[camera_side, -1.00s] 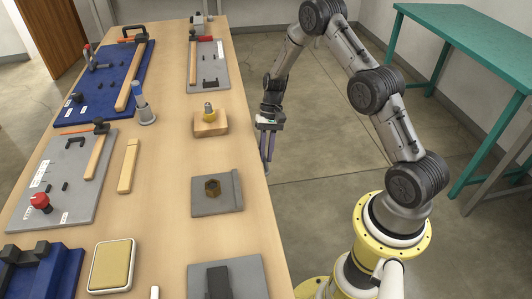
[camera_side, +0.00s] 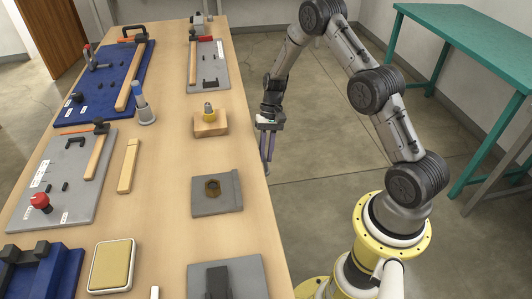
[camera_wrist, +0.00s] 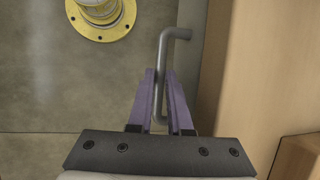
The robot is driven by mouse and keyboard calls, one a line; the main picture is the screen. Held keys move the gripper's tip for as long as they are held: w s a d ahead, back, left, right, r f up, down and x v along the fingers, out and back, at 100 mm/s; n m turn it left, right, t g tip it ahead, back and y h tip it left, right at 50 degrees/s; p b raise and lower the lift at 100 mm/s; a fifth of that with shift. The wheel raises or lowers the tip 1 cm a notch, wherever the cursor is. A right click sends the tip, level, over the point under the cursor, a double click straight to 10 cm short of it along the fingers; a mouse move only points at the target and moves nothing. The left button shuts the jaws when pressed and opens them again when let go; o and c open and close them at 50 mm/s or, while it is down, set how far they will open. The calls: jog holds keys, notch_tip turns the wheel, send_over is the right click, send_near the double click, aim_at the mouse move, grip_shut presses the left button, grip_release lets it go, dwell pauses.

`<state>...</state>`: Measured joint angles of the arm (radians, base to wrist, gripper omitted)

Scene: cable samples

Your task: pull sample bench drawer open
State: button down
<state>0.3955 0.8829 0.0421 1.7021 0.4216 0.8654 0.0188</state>
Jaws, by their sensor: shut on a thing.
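The sample bench (camera_side: 165,190) is a long wooden-topped table in the side view. My gripper (camera_side: 266,160) hangs pointing down at the bench's right edge. In the wrist view my gripper (camera_wrist: 161,98) has its two purple fingers shut on a grey bar handle (camera_wrist: 176,34). The handle is bent at its end and sits between the fingers. The wooden bench front (camera_wrist: 250,80) is on the right in the wrist view. The drawer itself cannot be made out in the side view, where the bench top hides the front face.
A teal table (camera_side: 475,55) is at the right.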

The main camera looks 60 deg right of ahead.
jog(key=shift+d, duration=0.15)
jog(key=s+d, duration=1.6)
jog(key=s, duration=0.1)
jog(key=shift+d, duration=0.4)
jog(key=shift+w+r, duration=0.1)
jog(key=c, duration=1.1)
grip_release()
jog(key=v, duration=1.3)
jog(key=shift+d+r, duration=0.15)
jog(key=shift+r, duration=0.2)
